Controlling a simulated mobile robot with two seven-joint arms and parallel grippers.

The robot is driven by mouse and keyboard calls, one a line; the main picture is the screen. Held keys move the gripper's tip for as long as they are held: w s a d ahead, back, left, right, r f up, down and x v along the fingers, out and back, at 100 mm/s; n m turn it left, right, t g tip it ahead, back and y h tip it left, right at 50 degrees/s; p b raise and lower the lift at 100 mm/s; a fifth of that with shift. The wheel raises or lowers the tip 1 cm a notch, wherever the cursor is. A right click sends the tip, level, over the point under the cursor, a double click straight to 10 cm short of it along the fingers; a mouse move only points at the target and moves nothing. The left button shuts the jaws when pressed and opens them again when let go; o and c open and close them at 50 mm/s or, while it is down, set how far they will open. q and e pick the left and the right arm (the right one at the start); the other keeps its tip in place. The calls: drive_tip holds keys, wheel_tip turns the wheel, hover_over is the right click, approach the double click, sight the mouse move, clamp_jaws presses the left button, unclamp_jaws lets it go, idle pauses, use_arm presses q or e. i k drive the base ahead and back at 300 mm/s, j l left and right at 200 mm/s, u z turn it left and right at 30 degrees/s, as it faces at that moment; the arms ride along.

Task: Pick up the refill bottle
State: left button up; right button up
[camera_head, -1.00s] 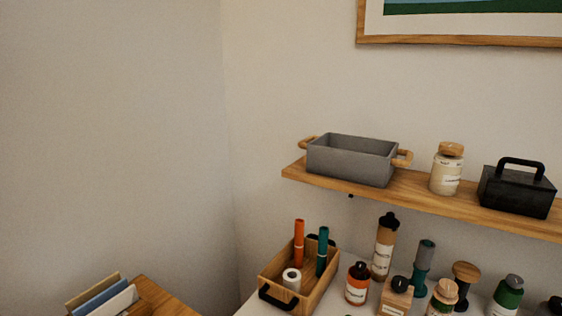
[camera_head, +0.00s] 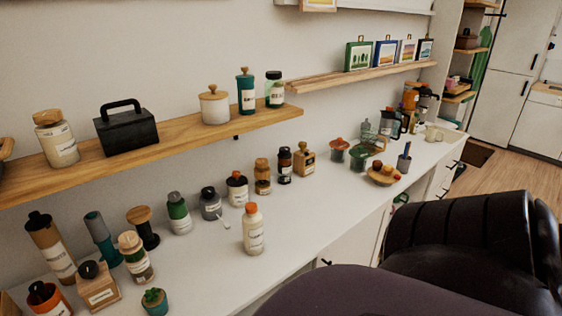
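Several labelled bottles and jars stand on the long white counter; the labels are too small to read, so I cannot tell for sure which is the refill bottle. A cream bottle with an orange cap (camera_head: 253,232) stands upright near the front edge, apart from the others. Neither of my grippers is in view.
A wall shelf (camera_head: 185,133) above the counter holds a black box (camera_head: 127,130) and several jars. A small potted cactus (camera_head: 154,301) stands at the front left. The white counter (camera_head: 310,210) is clear right of the cream bottle.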

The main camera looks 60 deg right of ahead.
sight(252, 225)
drive_tip(key=z, duration=1.7)
